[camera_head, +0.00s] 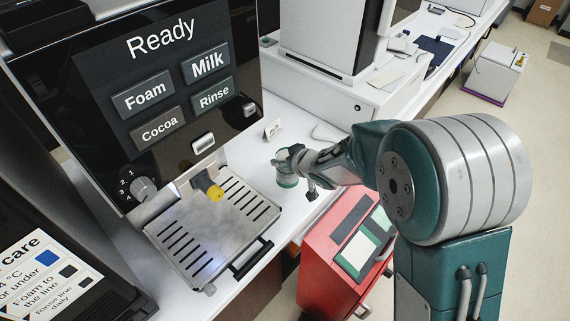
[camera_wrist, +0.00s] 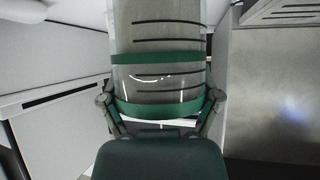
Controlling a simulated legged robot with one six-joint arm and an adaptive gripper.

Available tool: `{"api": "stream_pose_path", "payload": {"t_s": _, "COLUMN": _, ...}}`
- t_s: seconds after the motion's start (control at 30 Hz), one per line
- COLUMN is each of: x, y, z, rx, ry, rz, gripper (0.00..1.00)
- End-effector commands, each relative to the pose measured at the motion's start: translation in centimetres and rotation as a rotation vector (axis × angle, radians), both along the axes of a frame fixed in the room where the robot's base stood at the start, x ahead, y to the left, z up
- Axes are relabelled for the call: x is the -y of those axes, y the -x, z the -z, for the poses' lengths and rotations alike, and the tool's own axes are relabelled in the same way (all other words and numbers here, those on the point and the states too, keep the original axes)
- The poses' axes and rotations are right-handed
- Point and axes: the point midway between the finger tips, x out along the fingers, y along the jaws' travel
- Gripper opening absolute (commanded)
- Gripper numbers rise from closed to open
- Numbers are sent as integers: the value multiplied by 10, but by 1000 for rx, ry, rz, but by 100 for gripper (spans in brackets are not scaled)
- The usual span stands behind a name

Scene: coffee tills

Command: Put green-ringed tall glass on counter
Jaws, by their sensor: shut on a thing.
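The green-ringed tall glass (camera_head: 287,181) is held upright by my gripper (camera_head: 295,161) beside the coffee machine, over the white counter (camera_head: 283,113). Much of its upper part is hidden by the gripper in the head view. In the wrist view the clear glass (camera_wrist: 158,78) fills the middle, with green bands and dark lines on it. My gripper's fingers (camera_wrist: 160,104) are closed on both its sides. I cannot tell whether the glass base touches the counter or hangs just above it.
The coffee machine (camera_head: 165,85) with its drip tray (camera_head: 213,225) and yellow-tipped spout stands left of the glass. A small white card (camera_head: 273,129) stands behind the glass. A red unit with a screen (camera_head: 345,240) is in front, below the counter. A white machine (camera_head: 325,85) stands farther back.

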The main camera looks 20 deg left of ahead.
Motion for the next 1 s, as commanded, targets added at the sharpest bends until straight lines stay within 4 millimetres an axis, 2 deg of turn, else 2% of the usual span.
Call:
{"api": "stream_pose_path", "payload": {"t_s": 0.1, "x": -5, "y": -6, "z": 9, "rx": 0, "ry": -1, "rz": -1, "gripper": 20}}
{"api": "stream_pose_path", "payload": {"t_s": 0.3, "x": -4, "y": -5, "z": 36, "rx": 0, "ry": -2, "rz": 0, "gripper": 20}}
{"api": "stream_pose_path", "payload": {"t_s": 0.63, "x": -4, "y": -5, "z": 39, "rx": 1, "ry": -2, "rz": 0, "gripper": 20}}
{"api": "stream_pose_path", "payload": {"t_s": 0.67, "x": -3, "y": -5, "z": 40, "rx": 0, "ry": 0, "rz": 0, "gripper": 85}}
{"api": "stream_pose_path", "payload": {"t_s": 0.7, "x": -3, "y": -5, "z": 40, "rx": 1, "ry": -1, "rz": 0, "gripper": 100}}
{"api": "stream_pose_path", "payload": {"t_s": 1.0, "x": -4, "y": -5, "z": 39, "rx": 1, "ry": -1, "rz": 0, "gripper": 100}}
